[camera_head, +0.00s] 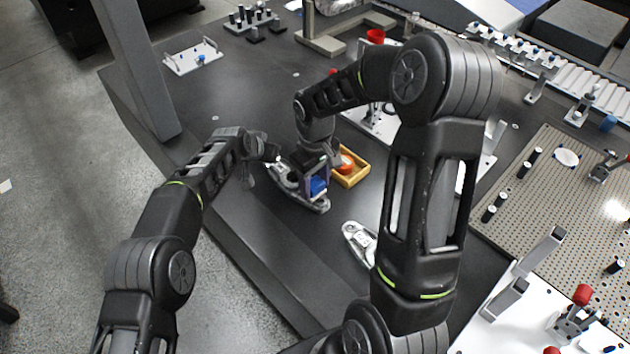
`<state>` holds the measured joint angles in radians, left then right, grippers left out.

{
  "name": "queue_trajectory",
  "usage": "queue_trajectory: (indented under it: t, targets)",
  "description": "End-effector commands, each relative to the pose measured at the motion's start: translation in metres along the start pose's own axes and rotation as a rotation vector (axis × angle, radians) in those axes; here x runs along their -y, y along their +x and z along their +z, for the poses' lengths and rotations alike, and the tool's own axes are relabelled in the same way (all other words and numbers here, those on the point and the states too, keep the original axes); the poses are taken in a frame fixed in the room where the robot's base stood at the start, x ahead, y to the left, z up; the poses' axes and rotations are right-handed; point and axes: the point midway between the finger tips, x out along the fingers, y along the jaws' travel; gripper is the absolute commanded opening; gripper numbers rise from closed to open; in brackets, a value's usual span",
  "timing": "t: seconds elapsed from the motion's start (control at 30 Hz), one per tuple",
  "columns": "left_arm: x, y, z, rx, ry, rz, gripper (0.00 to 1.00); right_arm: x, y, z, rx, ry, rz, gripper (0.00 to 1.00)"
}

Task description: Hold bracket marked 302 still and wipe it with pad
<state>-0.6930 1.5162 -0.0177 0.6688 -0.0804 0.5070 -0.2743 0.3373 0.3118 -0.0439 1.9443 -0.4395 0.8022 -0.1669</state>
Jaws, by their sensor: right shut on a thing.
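A grey metal bracket (310,202) lies on the dark table, partly covered by my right gripper; its marking is too small to read. My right gripper (317,182) points down over the bracket, shut on a blue pad (318,187). The pad is at the bracket's top, and I cannot tell whether it touches. My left gripper (262,167) is at the bracket's far left end, its fingers spread apart, with no clear hold on it. A second similar bracket (360,240) lies nearer on the table, partly behind my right arm.
A yellow wooden tray (352,178) with an orange-red thing in it stands just right of the bracket. A grey post (140,70) rises at the left. A perforated plate (560,210) with pegs and clamps fills the right. The table left of the tray is mostly clear.

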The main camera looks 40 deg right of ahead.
Motion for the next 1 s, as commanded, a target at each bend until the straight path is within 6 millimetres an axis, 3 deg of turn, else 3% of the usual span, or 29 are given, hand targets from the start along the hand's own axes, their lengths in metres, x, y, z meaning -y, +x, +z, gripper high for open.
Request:
queue_trajectory:
  t: [1.0]
  targets:
    - [-0.002, 0.004, 0.009, 0.017, 0.0, 0.004, 0.0, 0.0, 0.015, 0.0, 0.0, 0.0, 0.0, 0.14]
